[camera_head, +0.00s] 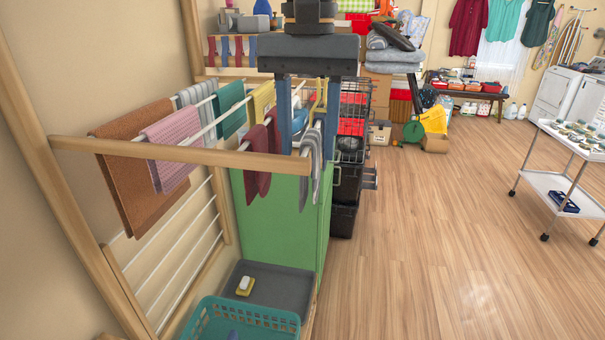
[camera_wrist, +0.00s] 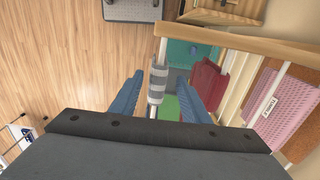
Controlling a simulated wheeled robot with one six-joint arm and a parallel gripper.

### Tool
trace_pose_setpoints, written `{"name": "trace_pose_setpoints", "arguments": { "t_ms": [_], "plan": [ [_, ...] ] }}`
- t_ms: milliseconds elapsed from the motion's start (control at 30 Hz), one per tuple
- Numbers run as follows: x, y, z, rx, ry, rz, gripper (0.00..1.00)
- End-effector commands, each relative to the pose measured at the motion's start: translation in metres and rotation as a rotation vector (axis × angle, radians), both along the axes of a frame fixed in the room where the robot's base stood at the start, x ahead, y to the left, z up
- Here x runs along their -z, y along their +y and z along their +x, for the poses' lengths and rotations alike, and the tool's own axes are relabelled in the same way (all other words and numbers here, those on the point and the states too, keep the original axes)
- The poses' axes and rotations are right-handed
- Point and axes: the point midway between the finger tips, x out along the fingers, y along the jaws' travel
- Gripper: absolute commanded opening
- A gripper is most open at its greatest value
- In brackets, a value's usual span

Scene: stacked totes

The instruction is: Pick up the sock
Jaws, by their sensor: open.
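A grey striped sock (camera_head: 313,160) hangs over the right end of a rod on the wooden drying rack (camera_head: 190,150). In the wrist view the same sock (camera_wrist: 158,84) shows its light and dark bands between my two blue fingers. My gripper (camera_head: 306,148) points down over that end of the rack. It is open, with one finger on each side of the sock in the picture; whether either finger touches it I cannot tell. Dark red socks (camera_head: 258,160) hang just left of it, and also show in the wrist view (camera_wrist: 206,84). My gripper hides part of the sock's top.
A pink cloth (camera_head: 172,145), a brown towel (camera_head: 135,170) and other laundry hang on the rack. A green cabinet (camera_head: 275,215) stands behind it. A teal basket (camera_head: 245,318) is below. Wire baskets (camera_head: 352,125) stand to the right.

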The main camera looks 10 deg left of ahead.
Motion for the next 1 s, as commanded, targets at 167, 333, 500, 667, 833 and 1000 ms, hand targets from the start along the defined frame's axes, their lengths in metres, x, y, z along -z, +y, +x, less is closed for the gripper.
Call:
{"name": "trace_pose_setpoints", "arguments": {
  "t_ms": [167,333,500,667,833,1000],
  "plan": [
    [0.019,-0.001,-0.001,0.003,0.003,-0.003,0.42],
    [0.035,-0.002,-0.001,0.002,0.004,-0.003,0.42],
    [0.06,-0.004,-0.001,0.0,0.004,-0.003,0.42],
    [0.073,-0.004,-0.001,0.0,0.002,-0.001,0.42],
    [0.075,-0.004,0.0,0.0,0.001,0.0,0.42],
    [0.074,-0.004,0.0,0.0,0.001,0.0,0.24]
  ]
}}
